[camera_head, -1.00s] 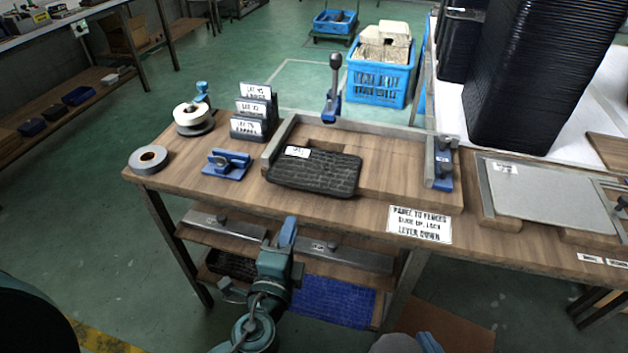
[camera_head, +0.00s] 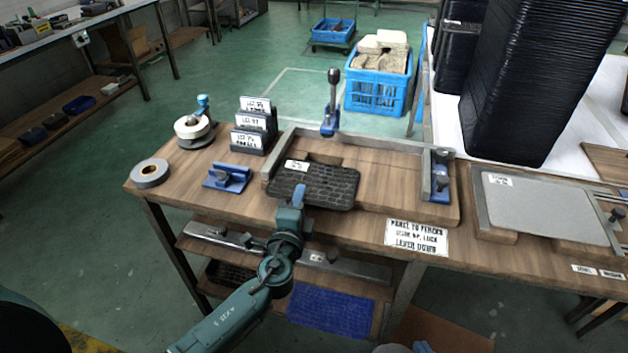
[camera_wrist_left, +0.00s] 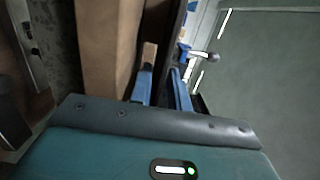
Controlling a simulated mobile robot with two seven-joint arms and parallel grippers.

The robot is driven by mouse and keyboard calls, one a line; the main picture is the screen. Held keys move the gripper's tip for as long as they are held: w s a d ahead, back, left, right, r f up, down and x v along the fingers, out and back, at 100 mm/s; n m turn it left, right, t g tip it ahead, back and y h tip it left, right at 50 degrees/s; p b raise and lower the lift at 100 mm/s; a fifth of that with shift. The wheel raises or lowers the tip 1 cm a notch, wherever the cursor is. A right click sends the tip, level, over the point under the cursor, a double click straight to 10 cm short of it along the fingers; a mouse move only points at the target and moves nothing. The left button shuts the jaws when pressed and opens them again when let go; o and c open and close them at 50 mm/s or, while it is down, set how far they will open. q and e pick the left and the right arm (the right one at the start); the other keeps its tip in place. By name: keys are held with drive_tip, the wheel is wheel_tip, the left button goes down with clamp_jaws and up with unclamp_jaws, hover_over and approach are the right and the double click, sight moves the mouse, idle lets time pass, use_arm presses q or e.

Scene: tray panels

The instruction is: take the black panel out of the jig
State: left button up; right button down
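The black panel (camera_head: 330,185), with a white label at its far left corner, lies in the jig against the left end of the metal fence (camera_head: 375,143). The jig is a wooden board (camera_head: 405,185) with metal fences; its dark-knobbed lever (camera_head: 333,100) stands upright at the back. My left gripper (camera_head: 299,192) is at the panel's near edge. In the left wrist view its two blue fingers (camera_wrist_left: 164,88) stand apart, with a dark strip, seemingly the panel's edge, at the gap; contact is unclear. My right gripper (camera_head: 421,347) barely shows at the bottom edge, mostly cut off.
Left of the jig are label holders (camera_head: 250,135), a blue fixture (camera_head: 227,178) and tape rolls (camera_head: 152,173). A sign (camera_head: 417,237) lies at the table's front edge. A grey panel (camera_head: 545,208) sits in another jig at right, before tall black tray stacks (camera_head: 535,80).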

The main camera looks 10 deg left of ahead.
use_arm(q)
drive_tip(key=shift+c, duration=0.2)
clamp_jaws()
